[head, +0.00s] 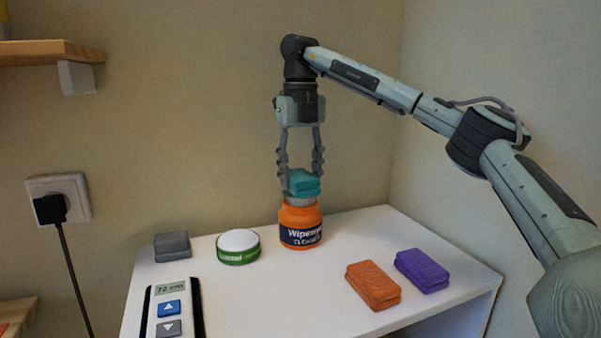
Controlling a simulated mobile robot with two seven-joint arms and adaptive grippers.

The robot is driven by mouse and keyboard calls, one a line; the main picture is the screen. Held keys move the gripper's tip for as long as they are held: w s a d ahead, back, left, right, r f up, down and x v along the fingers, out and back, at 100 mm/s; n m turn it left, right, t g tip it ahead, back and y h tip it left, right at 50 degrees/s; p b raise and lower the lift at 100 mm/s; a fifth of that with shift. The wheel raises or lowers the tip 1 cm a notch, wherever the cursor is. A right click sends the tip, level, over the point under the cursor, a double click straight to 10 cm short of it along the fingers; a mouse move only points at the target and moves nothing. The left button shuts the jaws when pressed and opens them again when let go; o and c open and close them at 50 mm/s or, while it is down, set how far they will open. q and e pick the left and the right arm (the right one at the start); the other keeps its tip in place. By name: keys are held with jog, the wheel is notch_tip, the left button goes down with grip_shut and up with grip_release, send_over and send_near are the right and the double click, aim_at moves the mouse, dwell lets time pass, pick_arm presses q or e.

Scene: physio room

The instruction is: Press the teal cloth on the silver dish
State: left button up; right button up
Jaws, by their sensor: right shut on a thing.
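The teal cloth (305,184) is a small folded block. My right gripper (301,178) points straight down and is shut on it, one finger at each side. The cloth is directly above an orange bottle (301,218) with a dark label. A grey-silver top (300,201), which looks like the silver dish, shows on the bottle just under the cloth. I cannot tell whether the cloth touches this top or hangs just above it. My left gripper is not in view.
On the white table (250,300) are a green-and-white round tin (238,248), a grey block (172,246), an orange folded cloth (373,286), a purple folded cloth (422,270) and a control panel (170,310). The table's middle front is clear.

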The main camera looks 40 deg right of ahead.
aim_at(300, 174)
jog(key=shift+f+b, duration=0.3)
jog(key=shift+f, duration=0.45)
dwell(0.8)
jog(key=shift+r+p, duration=0.5)
jog(key=shift+r, duration=3.05)
